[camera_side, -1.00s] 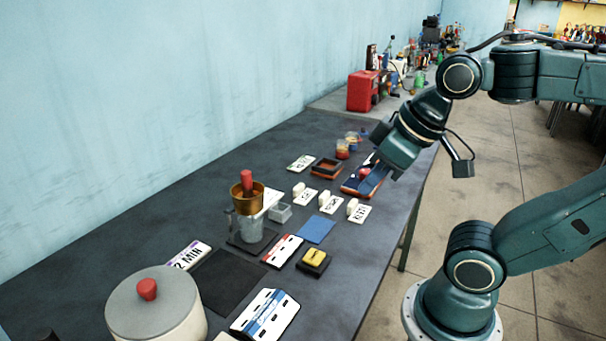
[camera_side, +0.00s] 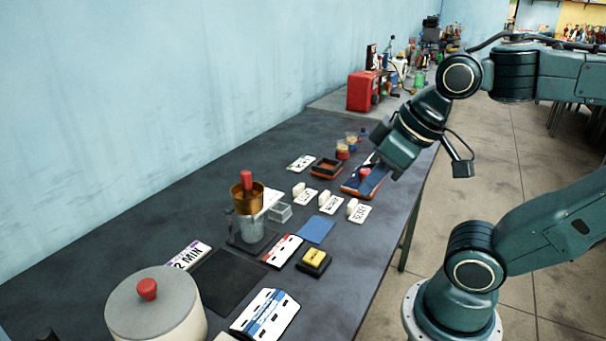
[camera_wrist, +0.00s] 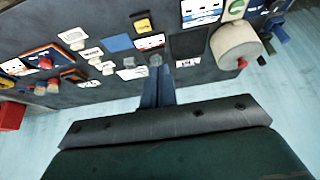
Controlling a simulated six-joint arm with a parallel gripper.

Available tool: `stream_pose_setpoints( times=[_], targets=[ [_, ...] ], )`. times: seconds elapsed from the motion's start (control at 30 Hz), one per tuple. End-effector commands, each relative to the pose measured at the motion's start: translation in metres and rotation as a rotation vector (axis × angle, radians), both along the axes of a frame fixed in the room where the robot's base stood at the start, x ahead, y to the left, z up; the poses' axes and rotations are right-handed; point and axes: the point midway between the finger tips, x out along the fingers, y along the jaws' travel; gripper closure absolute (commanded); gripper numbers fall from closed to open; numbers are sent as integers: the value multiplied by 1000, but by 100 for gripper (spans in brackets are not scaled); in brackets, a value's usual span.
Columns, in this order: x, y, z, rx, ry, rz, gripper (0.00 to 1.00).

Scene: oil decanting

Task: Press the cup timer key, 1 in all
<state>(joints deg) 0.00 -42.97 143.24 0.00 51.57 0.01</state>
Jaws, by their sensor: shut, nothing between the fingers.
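A yellow key on a black base (camera_side: 314,260) lies on the dark bench near the front; it also shows in the wrist view (camera_wrist: 142,24). I cannot read a name on it, so I cannot tell if it is the cup timer key. A brass cup with a red stopper (camera_side: 246,200) stands over a clear beaker (camera_side: 251,230), left of the key. My gripper (camera_side: 368,186) has its blue fingers shut and empty, in the air toward the far right of the bench. The shut fingers also show in the wrist view (camera_wrist: 155,72), apart from the yellow key.
A red knob (camera_side: 365,173) on a blue and orange tray shows beside my fingers. White label cards (camera_side: 331,204), a blue pad (camera_side: 316,230) and a red-striped card (camera_side: 283,249) lie between. A cream pot (camera_side: 150,312) stands at front left. A wall borders the bench.

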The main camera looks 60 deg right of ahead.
Motion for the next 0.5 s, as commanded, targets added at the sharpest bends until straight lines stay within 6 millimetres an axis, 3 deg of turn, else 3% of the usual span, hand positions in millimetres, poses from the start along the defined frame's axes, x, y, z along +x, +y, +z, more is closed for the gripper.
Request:
stream_pose_setpoints(
  times=[0.5],
  targets=[
    [21,1,-12,70,80,-75,100]
  ],
)
